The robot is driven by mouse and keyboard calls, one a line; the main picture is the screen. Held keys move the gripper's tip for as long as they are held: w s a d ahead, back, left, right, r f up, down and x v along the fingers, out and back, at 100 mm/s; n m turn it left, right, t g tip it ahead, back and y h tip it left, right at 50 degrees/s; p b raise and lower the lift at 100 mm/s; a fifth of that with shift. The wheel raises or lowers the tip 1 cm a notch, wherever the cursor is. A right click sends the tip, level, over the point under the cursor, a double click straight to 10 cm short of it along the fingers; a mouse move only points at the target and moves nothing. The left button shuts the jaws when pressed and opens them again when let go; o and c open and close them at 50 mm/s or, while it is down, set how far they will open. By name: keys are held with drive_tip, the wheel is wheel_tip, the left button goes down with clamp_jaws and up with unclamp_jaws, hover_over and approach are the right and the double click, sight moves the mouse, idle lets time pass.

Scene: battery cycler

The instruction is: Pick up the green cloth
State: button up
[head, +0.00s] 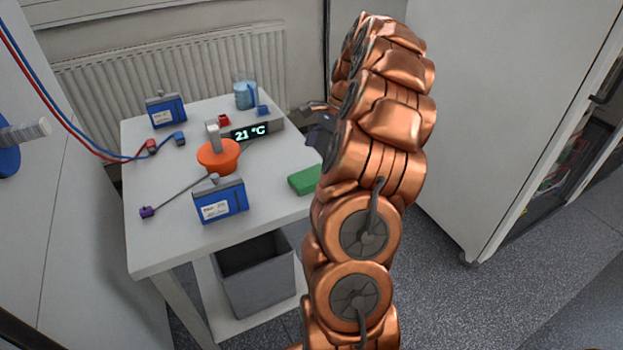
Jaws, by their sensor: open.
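The green cloth (304,180) looks like a small folded green block. It lies flat near the right front edge of the white table (265,204), and my copper arm hides part of its right end. My gripper (312,108) is open, at the table's right side beyond the cloth in the picture. It is apart from the cloth, and the arm hides much of it. I see nothing held in it.
A grey bin (256,275) sits below.

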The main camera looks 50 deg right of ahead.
sight(311, 176)
drive_tip(key=shift+a+p+x, duration=0.15)
drive_tip(key=shift+p+x, duration=0.1)
drive_tip(key=shift+x, duration=1.25)
drive_tip(key=shift+a+p+x, duration=0.1)
drive_tip(key=shift+p+x, duration=0.1)
drive_tip(key=shift+x, duration=1.3)
drive_tip(key=shift+r, duration=0.1)
drive_tip(key=shift+c, duration=0.2)
drive_tip(key=c, duration=1.1)
drive_tip(key=shift+r+b, duration=0.35)
drive_tip(key=shift+r, duration=1.3)
drive_tip(key=shift+s+a+r, duration=0.15)
drive_tip(key=s+a, duration=0.3)
drive_tip(key=s, duration=0.1)
drive_tip(key=s+a+r+b, duration=0.1)
drive_tip(key=s+a, duration=0.1)
drive_tip(key=s, duration=0.2)
drive_tip(key=s+a+b, duration=0.1)
drive_tip(key=s+a, duration=0.2)
drive_tip(key=s, duration=0.2)
drive_tip(key=shift+a+r, duration=0.25)
drive_tip(key=shift+a, duration=0.05)
